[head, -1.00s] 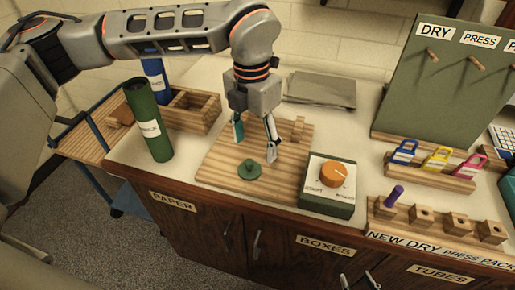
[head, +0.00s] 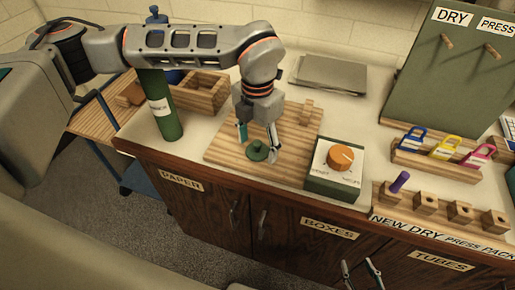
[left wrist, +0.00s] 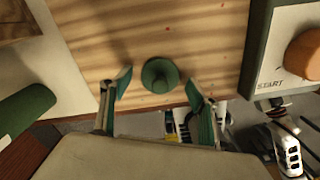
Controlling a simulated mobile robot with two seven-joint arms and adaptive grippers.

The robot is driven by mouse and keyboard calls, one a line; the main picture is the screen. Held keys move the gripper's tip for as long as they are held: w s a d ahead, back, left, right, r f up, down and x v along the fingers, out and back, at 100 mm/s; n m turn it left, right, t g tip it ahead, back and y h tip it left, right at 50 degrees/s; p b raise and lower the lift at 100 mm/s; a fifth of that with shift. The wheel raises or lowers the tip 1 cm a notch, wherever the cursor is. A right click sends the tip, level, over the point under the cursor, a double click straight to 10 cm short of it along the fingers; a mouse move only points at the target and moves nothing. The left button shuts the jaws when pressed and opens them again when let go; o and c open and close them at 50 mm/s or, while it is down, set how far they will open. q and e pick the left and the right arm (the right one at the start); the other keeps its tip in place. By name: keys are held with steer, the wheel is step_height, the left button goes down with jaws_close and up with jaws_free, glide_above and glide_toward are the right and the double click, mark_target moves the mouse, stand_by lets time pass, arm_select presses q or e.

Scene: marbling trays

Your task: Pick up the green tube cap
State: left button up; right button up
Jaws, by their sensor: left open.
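The green tube cap (head: 257,151) is a round disc with a knob on top, lying on the wooden board (head: 222,151). My left gripper (head: 257,152) is open and points down over the board, its fingers on either side of the cap in the head view. In the left wrist view the cap (left wrist: 160,75) shows between and just beyond the two spread fingertips (left wrist: 160,85), with gaps on both sides. I cannot tell the exact height of the fingertips. My right gripper (head: 356,264) shows only its spread fingertips at the bottom edge of the head view, with nothing between them.
A green tube (head: 164,118) stands left of the board, near a wooden divided box (head: 205,92). A green control box with an orange knob (head: 340,157) stands close to the right. Grey sheets (head: 330,74) lie behind.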

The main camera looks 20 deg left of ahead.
arm_select(q)
steer(key=c, duration=0.9)
steer(key=shift+r, duration=0.1)
